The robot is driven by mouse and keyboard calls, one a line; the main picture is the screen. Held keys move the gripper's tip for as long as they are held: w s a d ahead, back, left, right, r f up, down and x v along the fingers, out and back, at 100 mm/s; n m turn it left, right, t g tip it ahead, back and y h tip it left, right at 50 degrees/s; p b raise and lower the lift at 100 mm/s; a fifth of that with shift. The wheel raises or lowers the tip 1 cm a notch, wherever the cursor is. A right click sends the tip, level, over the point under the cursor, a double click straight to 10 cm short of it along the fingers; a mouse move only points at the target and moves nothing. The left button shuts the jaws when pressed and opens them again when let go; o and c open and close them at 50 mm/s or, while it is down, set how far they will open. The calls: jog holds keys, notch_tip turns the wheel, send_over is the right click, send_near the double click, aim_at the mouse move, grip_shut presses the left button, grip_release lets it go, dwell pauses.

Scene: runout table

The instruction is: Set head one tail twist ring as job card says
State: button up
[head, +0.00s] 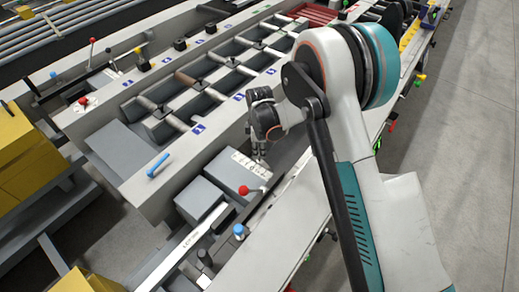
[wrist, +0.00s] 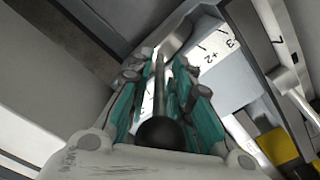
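My gripper (head: 258,158) points down over a white scale plate (head: 250,164) on a grey block in the head view. In the wrist view my gripper (wrist: 163,75) has its teal-padded fingers on either side of a dark lever with a black ball (wrist: 162,133). The ball is near my palm. Gaps show beside the lever shaft, so the fingers look open around it. The scale plate (wrist: 213,50) shows marks including +2 and +3 behind the fingers. I cannot tell which part is the head one tail twist ring. No readable job card shows.
A red-ball lever (head: 243,190) stands close in front of my gripper. A blue knob (head: 238,231) and a black knob (head: 205,257) are nearer. A blue handle (head: 158,165) is at left. The roller table (head: 200,80) lies behind; grey floor (head: 465,150) is clear at right.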

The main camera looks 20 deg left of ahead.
grip_shut()
jog(key=d+y+b, duration=0.1)
jog(key=s+d+y+b, duration=0.1)
jog(key=d, duration=0.1)
jog(key=s+d+f+t+y+b, duration=0.1)
jog(key=shift+d+f+b, duration=0.1)
jog(key=shift+d+b, duration=0.15)
jog(key=shift+b, duration=0.05)
jog(key=shift+s+d, duration=0.15)
jog(key=shift+d, duration=0.25)
jog(key=o, duration=0.6)
grip_release()
jog(key=shift+d+f, duration=0.1)
jog(key=shift+d, duration=0.05)
jog(key=shift+c, duration=0.2)
jog(key=shift+r, duration=0.2)
